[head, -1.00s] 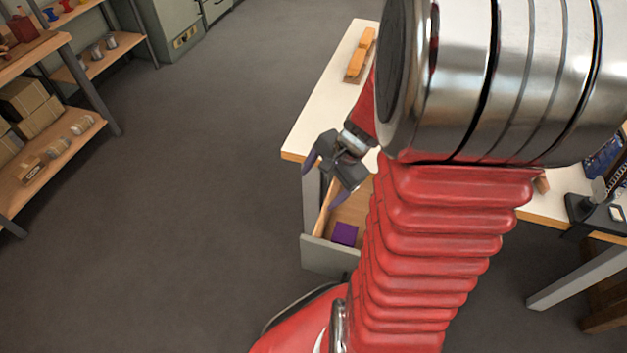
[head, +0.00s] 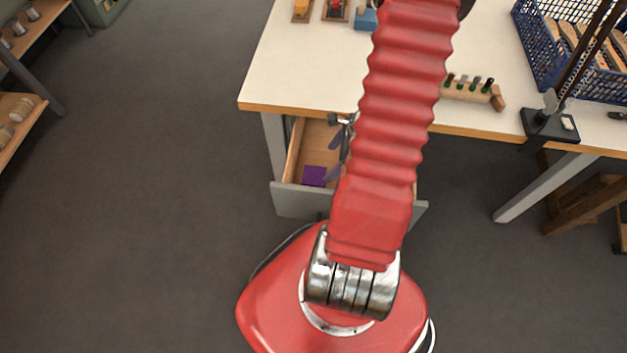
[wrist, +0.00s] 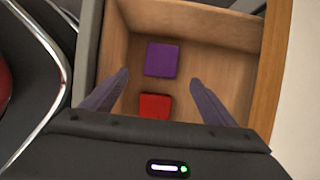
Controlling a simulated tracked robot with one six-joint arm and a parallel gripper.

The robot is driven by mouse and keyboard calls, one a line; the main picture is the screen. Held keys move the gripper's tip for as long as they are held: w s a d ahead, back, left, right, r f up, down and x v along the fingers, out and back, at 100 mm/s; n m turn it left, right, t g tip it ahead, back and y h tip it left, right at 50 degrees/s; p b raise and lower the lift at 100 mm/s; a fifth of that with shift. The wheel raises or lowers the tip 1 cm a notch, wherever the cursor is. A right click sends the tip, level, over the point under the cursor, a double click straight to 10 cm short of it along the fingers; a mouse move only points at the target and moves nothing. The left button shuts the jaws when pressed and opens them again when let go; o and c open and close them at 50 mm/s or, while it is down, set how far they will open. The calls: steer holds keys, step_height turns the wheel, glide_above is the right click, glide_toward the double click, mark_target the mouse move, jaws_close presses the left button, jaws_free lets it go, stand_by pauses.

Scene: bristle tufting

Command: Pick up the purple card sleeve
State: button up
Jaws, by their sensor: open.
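The purple card sleeve (head: 314,176) lies flat in the open drawer (head: 299,213) under the workbench. It also shows in the wrist view (wrist: 161,60), ahead of my gripper and between the lines of its two fingers. My gripper (wrist: 160,95) is open and empty, with its fingers spread apart. In the head view my gripper (head: 337,157) is over the drawer, right of the sleeve, and is partly hidden by my arm. A red item (wrist: 154,106) lies in the drawer nearer to my gripper than the sleeve; it is hidden in the head view.
The drawer's wooden side walls (wrist: 268,70) and front bound the space around the sleeve. The white workbench top (head: 310,75) overhangs the drawer. It bears a wooden block with several pegs (head: 468,91) and a blue crate (head: 540,60). Floor to the left is clear.

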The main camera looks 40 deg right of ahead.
mark_target(316, 176)
steer(key=shift+x, duration=4.3)
steer(key=shift+a+f, duration=0.1)
steer(key=shift+x, duration=2.5)
steer(key=shift+w, duration=0.1)
steer(key=shift+c, duration=0.2)
steer(key=c, duration=1.1)
